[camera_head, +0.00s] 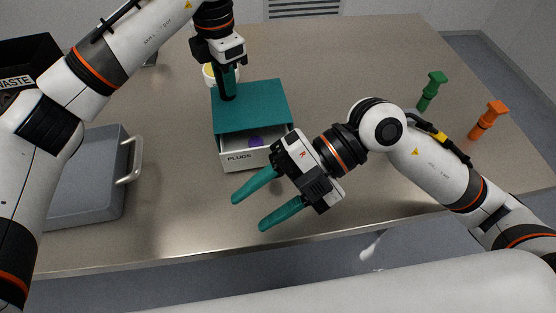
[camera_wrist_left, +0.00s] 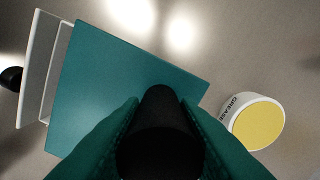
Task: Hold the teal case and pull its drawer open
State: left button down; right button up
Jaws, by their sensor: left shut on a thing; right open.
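The teal case (camera_head: 250,105) stands on the table, and its teal top (camera_wrist_left: 110,85) fills much of the left wrist view. My left gripper (camera_head: 228,82) is shut on a black upright grip (camera_wrist_left: 165,125) on top of the case. The white drawer (camera_head: 245,158), marked PLUGS, stands partly out of the front, with a purple thing (camera_head: 255,141) inside. A dark knob (camera_wrist_left: 12,78) shows at the drawer front in the left wrist view. My right gripper (camera_head: 250,212) is open and empty, with its teal fingers in front of and below the drawer, apart from it.
A grease tub (camera_wrist_left: 257,123) with a yellow top is beside the case. Green (camera_head: 431,91) and orange (camera_head: 487,119) handles stand at right. A black waste bin (camera_head: 30,55) is at far left.

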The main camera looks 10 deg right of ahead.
jog(key=w+d+r+n+t+h, duration=0.4)
jog(key=w+d+r+h, duration=0.25)
jog(key=w+h, duration=0.3)
jog(key=x, duration=1.1)
jog(key=shift+s+f, duration=0.2)
jog(key=shift+s, duration=0.15)
grip_shut()
jog(key=shift+s, duration=0.15)
